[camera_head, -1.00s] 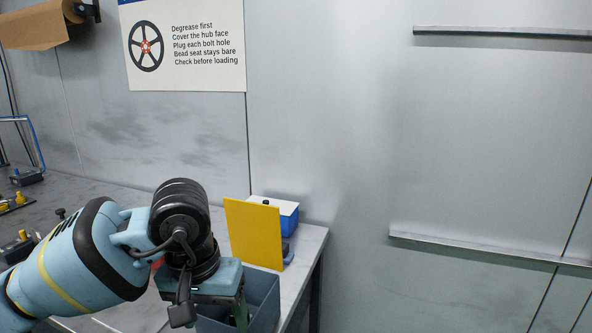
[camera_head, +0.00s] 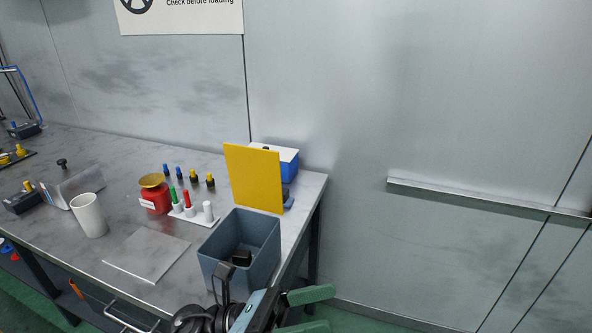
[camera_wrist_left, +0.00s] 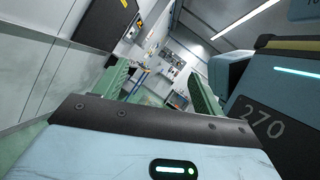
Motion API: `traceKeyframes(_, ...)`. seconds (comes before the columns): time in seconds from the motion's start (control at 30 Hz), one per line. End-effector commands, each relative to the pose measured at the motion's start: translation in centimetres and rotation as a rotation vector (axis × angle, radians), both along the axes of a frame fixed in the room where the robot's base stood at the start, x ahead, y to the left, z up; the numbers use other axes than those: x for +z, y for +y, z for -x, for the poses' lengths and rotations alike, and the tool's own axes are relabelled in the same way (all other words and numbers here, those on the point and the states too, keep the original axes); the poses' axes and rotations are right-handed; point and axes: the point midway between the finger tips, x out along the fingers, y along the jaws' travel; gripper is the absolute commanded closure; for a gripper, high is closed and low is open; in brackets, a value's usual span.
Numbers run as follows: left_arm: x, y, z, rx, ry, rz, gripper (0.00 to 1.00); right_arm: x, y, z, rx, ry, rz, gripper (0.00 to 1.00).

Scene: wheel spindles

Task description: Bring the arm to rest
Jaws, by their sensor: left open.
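My left gripper (camera_head: 322,310) is at the bottom of the head view, right of the table's front right corner, over the green floor. Its two green fingers are apart with nothing between them. The left wrist view also shows the open, empty fingers (camera_wrist_left: 158,88), with the room beyond. The wrist and dark cable parts of my left arm show at the bottom edge of the head view. My right gripper is in neither view.
A grey bin (camera_head: 212,262) with a dark object inside stands at the table's (camera_head: 60,232) right end, near my left wrist. Floor right of the table looks clear.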

Motion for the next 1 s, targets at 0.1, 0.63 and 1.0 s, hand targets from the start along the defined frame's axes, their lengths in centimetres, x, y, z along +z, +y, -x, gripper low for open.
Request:
traceKeyframes(0.1, -2.0, 2.1, -1.9, 0.093, 0.389, 0.147, 0.30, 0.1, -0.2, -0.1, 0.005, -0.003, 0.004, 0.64)
traceKeyframes(0.63, -26.1, 16.8, 1.9, 0.498, 1.989, 0.974, 0.30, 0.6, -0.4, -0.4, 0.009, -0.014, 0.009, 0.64)
traceKeyframes(1.0, -37.2, 22.1, 15.4, 0.756, 2.533, 1.520, 0.30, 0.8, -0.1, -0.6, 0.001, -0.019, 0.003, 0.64)
